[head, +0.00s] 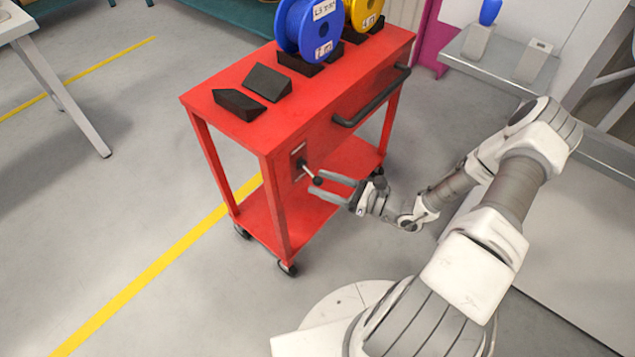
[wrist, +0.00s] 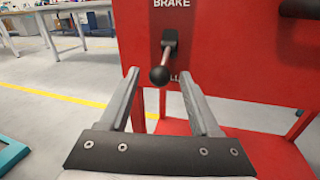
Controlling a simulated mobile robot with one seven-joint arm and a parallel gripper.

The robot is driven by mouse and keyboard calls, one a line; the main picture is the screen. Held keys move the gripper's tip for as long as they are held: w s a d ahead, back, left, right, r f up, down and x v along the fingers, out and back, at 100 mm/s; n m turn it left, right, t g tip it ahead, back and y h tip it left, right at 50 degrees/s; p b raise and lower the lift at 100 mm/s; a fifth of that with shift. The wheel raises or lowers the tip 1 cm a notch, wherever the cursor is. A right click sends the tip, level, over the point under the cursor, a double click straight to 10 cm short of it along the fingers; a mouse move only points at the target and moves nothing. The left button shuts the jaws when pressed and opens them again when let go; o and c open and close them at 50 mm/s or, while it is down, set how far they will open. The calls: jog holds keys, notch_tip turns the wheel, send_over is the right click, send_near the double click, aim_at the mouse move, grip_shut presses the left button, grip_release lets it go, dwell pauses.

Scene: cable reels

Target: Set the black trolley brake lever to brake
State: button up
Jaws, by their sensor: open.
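The knob hangs at the lower end, toward that lower lettering. My gripper (head: 316,185) is open in front of the panel, its fingertips close to the knob. In the wrist view my gripper (wrist: 160,75) has one finger on each side below the knob. Contact cannot be told.
A black handle (head: 372,100) sticks out from the trolley's side. Blue (head: 310,28) and yellow (head: 363,12) reels and two black wedges (head: 252,92) are on its top. A grey shelf (head: 500,60) stands at right. Floor left of the trolley is clear.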

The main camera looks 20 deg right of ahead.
jog(key=shift+x, duration=0.95)
grip_shut()
dwell(0.8)
